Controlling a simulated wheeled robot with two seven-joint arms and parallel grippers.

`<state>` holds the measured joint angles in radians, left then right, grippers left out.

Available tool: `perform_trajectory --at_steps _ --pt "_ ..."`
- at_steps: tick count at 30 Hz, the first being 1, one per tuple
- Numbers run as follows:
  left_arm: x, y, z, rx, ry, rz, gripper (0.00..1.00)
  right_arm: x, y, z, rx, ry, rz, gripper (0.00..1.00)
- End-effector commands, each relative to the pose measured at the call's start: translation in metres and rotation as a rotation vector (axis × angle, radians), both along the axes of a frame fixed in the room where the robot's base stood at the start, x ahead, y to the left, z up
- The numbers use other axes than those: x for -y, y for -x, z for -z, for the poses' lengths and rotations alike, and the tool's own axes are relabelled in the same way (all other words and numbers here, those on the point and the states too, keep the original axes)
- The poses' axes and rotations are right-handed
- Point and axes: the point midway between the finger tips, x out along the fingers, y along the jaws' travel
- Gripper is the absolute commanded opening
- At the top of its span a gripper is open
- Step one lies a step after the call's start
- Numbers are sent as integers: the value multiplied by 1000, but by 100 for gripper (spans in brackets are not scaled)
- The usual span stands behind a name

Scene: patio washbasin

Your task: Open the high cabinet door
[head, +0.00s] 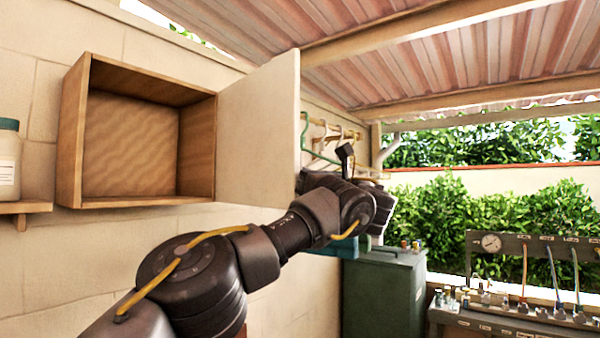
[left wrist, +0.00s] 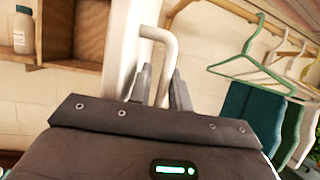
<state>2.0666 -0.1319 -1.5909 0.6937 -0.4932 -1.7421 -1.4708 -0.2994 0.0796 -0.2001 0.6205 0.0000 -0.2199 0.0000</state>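The high cabinet (head: 140,150) is a wooden box on the wall, with an empty interior facing me. Its pale door (head: 258,130) stands swung wide open on the right side, roughly square to the front. In the left wrist view the door (left wrist: 122,40) is seen nearly edge-on, with a light U-shaped handle (left wrist: 168,50). My left gripper (left wrist: 162,88) has its two fingers close on either side of the handle bar and appears shut on it. In the head view the left gripper is mostly hidden behind my wrist and the door. My right gripper is not in view.
A jar (head: 8,160) stands on a small shelf (head: 22,207) left of the cabinet. Hangers (left wrist: 250,65) with cloths hang on a rail beyond the door. A green cabinet (head: 385,290) and a bench with gauges and hoses (head: 530,320) stand to the right.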

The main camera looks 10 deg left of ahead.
Motion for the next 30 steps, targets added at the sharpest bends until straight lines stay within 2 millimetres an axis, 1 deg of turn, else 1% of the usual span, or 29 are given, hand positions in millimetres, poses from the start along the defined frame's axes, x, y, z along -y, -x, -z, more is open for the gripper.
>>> perform_trajectory --at_steps 4,7,15,21,25,30 --pt "4 2 3 0 -1 2 19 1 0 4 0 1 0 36" --pt "13 8 10 0 0 3 19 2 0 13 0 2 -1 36" --pt "54 35 32 1 1 3 19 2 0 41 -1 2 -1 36" --pt "75 50 40 0 1 0 19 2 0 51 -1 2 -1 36" --pt "81 54 42 0 1 0 19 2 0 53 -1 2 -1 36" --pt "82 55 41 0 1 -1 19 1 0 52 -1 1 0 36"
